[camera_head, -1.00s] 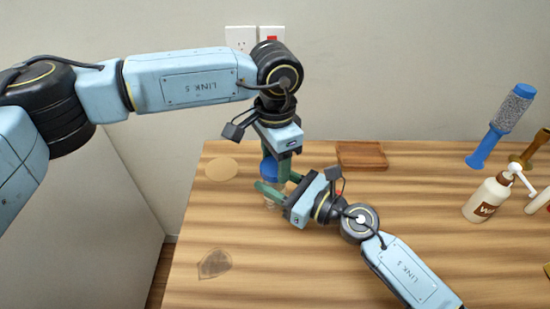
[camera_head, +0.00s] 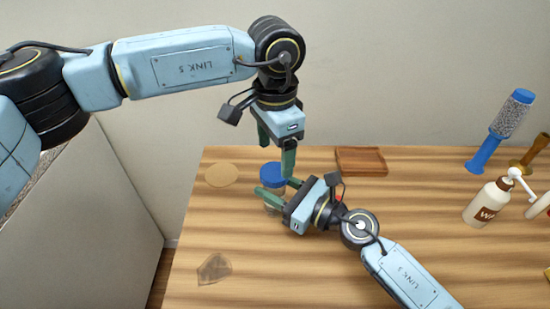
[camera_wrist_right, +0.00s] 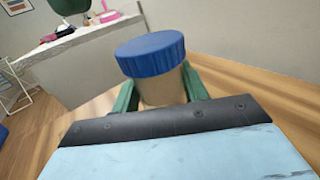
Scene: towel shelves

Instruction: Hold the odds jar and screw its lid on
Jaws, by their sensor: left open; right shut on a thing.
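The odds jar (camera_wrist_right: 162,90) stands upright on the table with its blue lid (camera_head: 272,175) on top. In the right wrist view the lid (camera_wrist_right: 151,54) sits about level on the jar's mouth; I cannot tell how tight it is. My right gripper (camera_head: 274,188) is shut around the jar body, one green finger on each side, below the lid. My left gripper (camera_head: 278,160) is open and empty just above the lid, clear of it.
A round tan mat (camera_head: 221,175) lies left of the jar and a wooden tray (camera_head: 361,161) behind it to the right. A dark patch (camera_head: 214,268) marks the front left. A white pump bottle (camera_head: 487,203) and a blue-ended dispenser (camera_head: 500,130) stand at the right.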

